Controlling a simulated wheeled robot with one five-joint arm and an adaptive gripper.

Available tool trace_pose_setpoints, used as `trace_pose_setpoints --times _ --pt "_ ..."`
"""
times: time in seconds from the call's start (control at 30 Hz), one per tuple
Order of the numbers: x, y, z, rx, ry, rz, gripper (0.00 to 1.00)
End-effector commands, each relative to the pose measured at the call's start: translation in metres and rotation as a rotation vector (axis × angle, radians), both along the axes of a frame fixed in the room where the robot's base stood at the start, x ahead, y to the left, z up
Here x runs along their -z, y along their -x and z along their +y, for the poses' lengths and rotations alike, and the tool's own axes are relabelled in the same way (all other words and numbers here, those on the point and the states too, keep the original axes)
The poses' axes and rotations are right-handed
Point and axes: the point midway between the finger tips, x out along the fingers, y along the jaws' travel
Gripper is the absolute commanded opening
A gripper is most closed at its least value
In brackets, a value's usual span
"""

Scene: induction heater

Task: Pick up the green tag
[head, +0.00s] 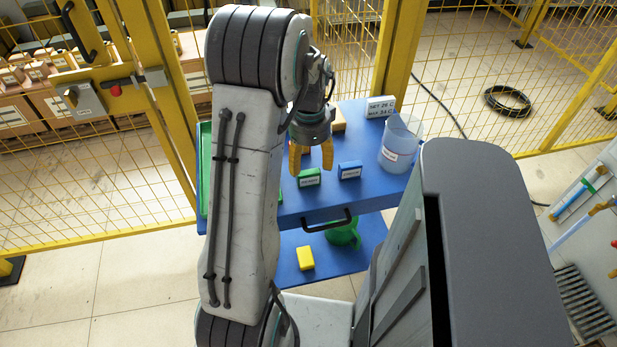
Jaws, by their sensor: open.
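The green tag (309,178) is a small block with a white label on its front. It stands on the blue tabletop (320,200), near the table's front edge. My gripper (311,168) has two yellow fingers pointing down, apart and empty. In the picture the fingertips lie just behind and above the green tag, one toward each side of it. I cannot tell how high they are over the table.
A blue tag (349,170) stands just right of the green one. A translucent container (399,145) and a sign (380,107) are further right. A green tray (205,165) lies left. A yellow block (305,258) and green jug (344,235) sit on the lower shelf. Yellow fencing stands behind.

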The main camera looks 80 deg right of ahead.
Motion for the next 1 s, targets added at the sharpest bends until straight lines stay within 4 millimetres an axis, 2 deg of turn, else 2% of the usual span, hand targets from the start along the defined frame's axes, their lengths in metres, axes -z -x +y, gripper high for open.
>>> trace_pose_setpoints --times 0.6,0.97,1.0 --pt "0.059 0.000 0.002 -0.003 -0.002 0.000 0.62" --pt "0.062 0.000 0.001 -0.003 -0.001 0.000 0.63" --pt "0.062 0.000 0.001 -0.003 -0.001 0.000 0.59"
